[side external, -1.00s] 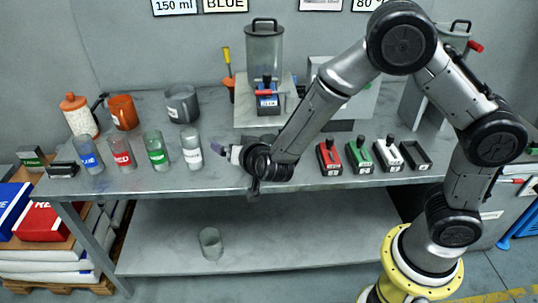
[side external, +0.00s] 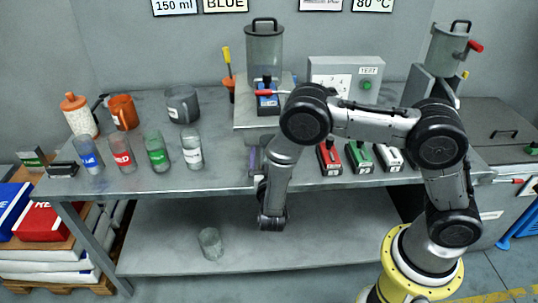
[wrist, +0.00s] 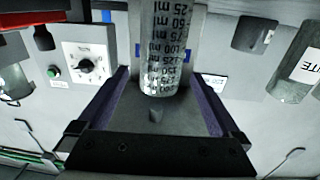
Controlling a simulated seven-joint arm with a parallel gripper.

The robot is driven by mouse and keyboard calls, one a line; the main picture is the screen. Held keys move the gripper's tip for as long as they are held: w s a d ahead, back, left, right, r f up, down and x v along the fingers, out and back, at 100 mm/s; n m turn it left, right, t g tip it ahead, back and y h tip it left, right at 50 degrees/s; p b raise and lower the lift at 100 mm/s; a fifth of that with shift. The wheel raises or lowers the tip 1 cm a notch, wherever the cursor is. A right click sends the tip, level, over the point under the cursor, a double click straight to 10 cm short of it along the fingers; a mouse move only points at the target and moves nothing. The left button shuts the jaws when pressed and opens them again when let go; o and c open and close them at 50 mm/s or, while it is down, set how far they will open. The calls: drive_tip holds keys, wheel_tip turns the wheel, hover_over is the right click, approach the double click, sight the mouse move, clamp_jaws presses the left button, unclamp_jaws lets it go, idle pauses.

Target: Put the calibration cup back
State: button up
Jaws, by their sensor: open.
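The calibration cup (wrist: 166,45), clear with a millilitre scale, fills the top middle of the wrist view, which is upside down. It looks upright and empty, with its rim end between my fingertips. I cannot tell whether a finger touches it. My gripper (wrist: 160,80) is open, its purple fingers on either side of the cup. In the side view my gripper (side external: 256,160) is low at the bench front, below the dispenser (side external: 264,50).
Labelled cups stand on the bench at left, including the white-labelled one (side external: 192,150). Red (side external: 329,157) and green (side external: 358,155) blocks stand right of my arm. The heater box (side external: 345,80) is behind. A clear cup (side external: 210,243) stands on the lower shelf (side external: 160,245).

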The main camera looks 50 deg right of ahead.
sight(269, 139)
drive_tip(key=shift+x, duration=3.25)
drive_tip(key=shift+r, duration=0.15)
clamp_jaws()
